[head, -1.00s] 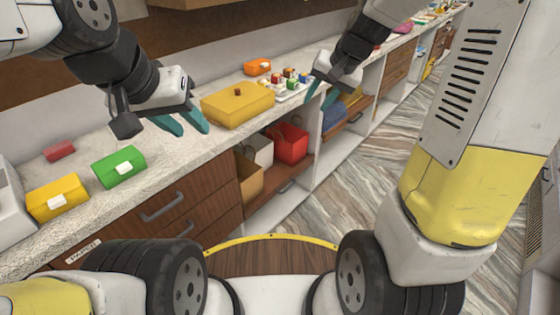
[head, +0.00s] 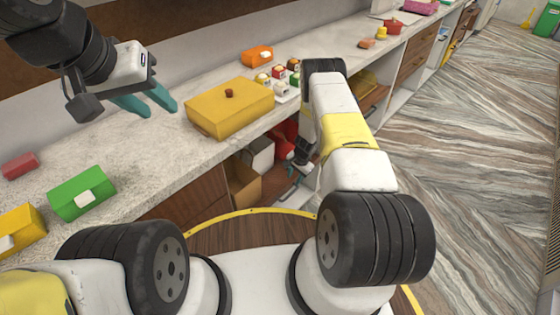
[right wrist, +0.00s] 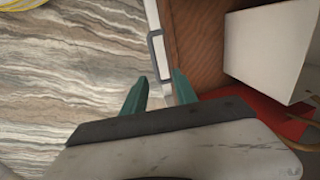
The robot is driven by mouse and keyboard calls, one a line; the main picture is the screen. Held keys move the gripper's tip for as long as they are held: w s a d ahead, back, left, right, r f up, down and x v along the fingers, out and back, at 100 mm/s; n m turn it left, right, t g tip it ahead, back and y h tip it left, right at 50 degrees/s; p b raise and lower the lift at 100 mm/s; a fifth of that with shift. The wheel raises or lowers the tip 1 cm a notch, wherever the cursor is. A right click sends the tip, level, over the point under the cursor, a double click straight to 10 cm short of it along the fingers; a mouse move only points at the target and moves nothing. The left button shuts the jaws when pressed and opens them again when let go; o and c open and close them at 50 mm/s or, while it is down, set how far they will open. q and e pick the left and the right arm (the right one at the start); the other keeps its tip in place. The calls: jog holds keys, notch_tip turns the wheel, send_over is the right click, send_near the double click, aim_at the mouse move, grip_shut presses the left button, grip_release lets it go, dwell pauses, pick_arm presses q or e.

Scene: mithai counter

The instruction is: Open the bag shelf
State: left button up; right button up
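The bag shelf (head: 277,184) is a brown board low under the counter, holding a brown bag (head: 243,186), a white bag (head: 262,152) and a red bag (head: 283,141). In the right wrist view the shelf board (right wrist: 196,45) has a pale front edge with a grey bar handle (right wrist: 153,58). My right gripper (right wrist: 159,82) is open, its fingertips either side of the handle's near end; contact cannot be told. In the head view the right gripper (head: 299,163) is partly hidden by my arm. My left gripper (head: 156,110) is open and empty above the counter.
A yellow box (head: 230,112), green box (head: 82,193) and orange box (head: 257,55) stand on the counter (head: 135,150), with small sweets (head: 280,77) beside them. The striped floor (head: 460,150) to the right is clear.

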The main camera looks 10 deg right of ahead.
aim_at(290, 194)
jog(key=f, duration=0.7)
jog(key=a+f, duration=0.1)
jog(key=f, duration=0.3)
jog(key=shift+w+f, duration=0.15)
jog(key=shift+w, duration=0.25)
grip_shut()
dwell(0.9)
